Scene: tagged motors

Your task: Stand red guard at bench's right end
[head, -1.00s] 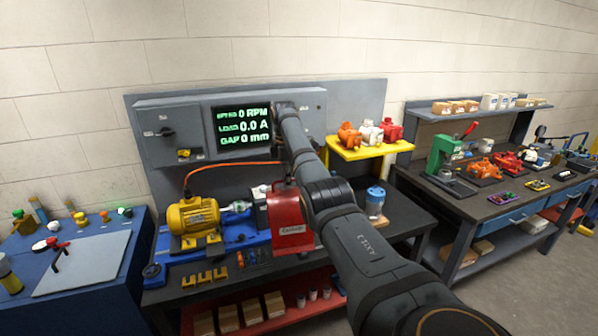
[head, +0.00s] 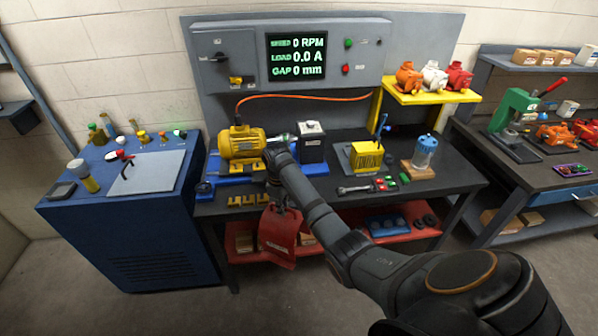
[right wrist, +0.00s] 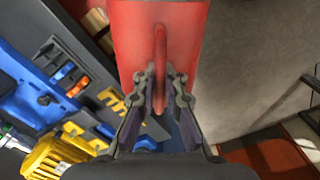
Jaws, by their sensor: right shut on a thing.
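The red guard (head: 282,236) hangs from my right gripper (head: 279,204) in front of the bench's front edge, overlapping the lower shelf in the head view. In the right wrist view, my right gripper (right wrist: 160,100) is shut on the handle of the red guard (right wrist: 190,30). The dark bench (head: 455,176) carries the yellow motor (head: 240,143) and a grey block (head: 311,142) on a blue base. My left gripper is out of view.
A yellow slotted box (head: 364,157), a wrench (head: 353,189) and small coloured parts lie on the bench's right half. A yellow shelf (head: 440,97) with several small motors stands behind. A blue cabinet (head: 150,240) is at left, another bench (head: 490,160) at right.

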